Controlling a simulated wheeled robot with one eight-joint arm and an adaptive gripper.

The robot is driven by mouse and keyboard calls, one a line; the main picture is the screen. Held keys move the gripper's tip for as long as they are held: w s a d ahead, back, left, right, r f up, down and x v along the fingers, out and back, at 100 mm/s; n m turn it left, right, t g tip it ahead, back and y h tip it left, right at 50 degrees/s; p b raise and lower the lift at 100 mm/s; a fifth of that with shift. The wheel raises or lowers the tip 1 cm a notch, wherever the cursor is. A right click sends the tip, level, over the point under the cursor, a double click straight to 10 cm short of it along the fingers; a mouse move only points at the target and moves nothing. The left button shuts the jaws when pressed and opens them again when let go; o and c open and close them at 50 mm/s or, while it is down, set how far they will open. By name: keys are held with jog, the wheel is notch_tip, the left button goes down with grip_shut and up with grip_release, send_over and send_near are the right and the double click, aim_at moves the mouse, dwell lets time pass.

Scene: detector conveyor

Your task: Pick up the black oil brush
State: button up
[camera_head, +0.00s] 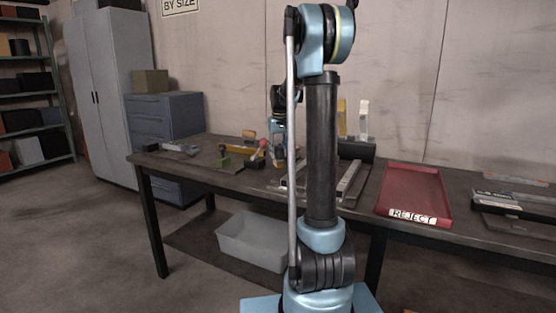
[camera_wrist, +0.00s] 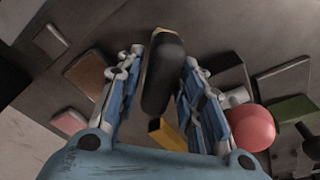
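The black oil brush (camera_wrist: 163,75), a long dark rounded shape with a tan edge at its far end, lies between the fingers of my gripper (camera_wrist: 163,58) in the wrist view. The two blue fingers stand apart, one on each side of it, with a narrow gap showing on the left. Contact on the right side is unclear. In the head view my gripper (camera_head: 278,152) is low over the workbench, partly hidden behind my arm. I cannot pick out the brush there.
A red ball-like thing (camera_wrist: 251,127) and a green block (camera_wrist: 290,110) lie close to the right finger. A yellow block (camera_wrist: 167,133) is near the gripper's palm. The workbench (camera_head: 215,176) also holds a red reject tray (camera_head: 412,183). A grey bin (camera_head: 252,240) sits below.

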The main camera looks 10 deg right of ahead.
grip_shut()
notch_tip(320, 180, up, 11)
jog(key=shift+f, duration=0.2)
dwell(0.4)
jog(key=shift+c, duration=2)
grip_release()
jog(key=c, duration=0.3)
